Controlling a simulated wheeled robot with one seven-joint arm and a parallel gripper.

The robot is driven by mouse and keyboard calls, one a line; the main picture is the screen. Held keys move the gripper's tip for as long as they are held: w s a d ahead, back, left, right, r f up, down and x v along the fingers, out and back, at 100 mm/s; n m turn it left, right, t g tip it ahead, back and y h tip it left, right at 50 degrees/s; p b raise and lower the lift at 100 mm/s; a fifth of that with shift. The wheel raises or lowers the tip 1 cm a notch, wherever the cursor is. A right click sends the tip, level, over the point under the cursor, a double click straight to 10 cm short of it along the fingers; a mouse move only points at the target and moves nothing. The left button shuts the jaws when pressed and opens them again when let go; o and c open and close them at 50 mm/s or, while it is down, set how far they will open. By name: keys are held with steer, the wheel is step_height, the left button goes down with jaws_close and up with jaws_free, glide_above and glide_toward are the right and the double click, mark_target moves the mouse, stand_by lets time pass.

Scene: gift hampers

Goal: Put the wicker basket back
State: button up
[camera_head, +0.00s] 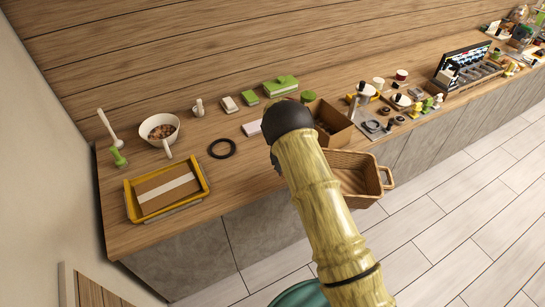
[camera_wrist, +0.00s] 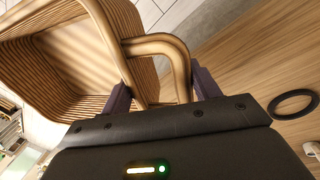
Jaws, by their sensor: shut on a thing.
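The wicker basket (camera_head: 354,180) is tan with looped handles and shows to the right of my arm in the head view. It hangs at the counter's front edge, partly over the floor, and looks empty. In the wrist view the basket (camera_wrist: 72,78) fills the upper left, open side visible. My gripper (camera_wrist: 163,92) is shut on its near handle, with one dark finger on each side of the handle. My arm hides the gripper and the basket's left end in the head view.
The wooden counter (camera_head: 235,185) holds a yellow tray (camera_head: 205,178), a bowl (camera_head: 160,130), a black ring (camera_head: 222,148) and a brown box (camera_head: 335,122) behind the basket. Green boxes (camera_head: 280,86) stand at the back. The counter is bare between tray and ring. Tiled floor (camera_head: 450,200) lies clear at right.

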steer(key=s+d, duration=0.2)
steer(key=s+d+f, duration=0.1)
steer(key=s+d, duration=0.1)
steer(key=s+d+f, duration=0.1)
steer(key=s+d, duration=0.1)
steer(key=shift+d+f+b, duration=0.2)
steer(key=shift+f+b, duration=0.05)
steer(key=shift+b, duration=0.15)
steer(key=s+d+f+b, duration=0.1)
steer(key=s, duration=0.1)
steer(key=s+d+f+b, duration=0.1)
steer(key=d+f, duration=0.1)
steer(key=shift+s+b, duration=0.3)
steer(key=shift+s, duration=0.05)
steer(key=s+d+f+b, duration=0.2)
steer(key=s+f+b, duration=0.2)
steer(key=f+b, duration=0.7)
steer(key=shift+s+d, duration=0.15)
steer(key=shift+d, duration=0.05)
steer(key=shift+s, duration=0.15)
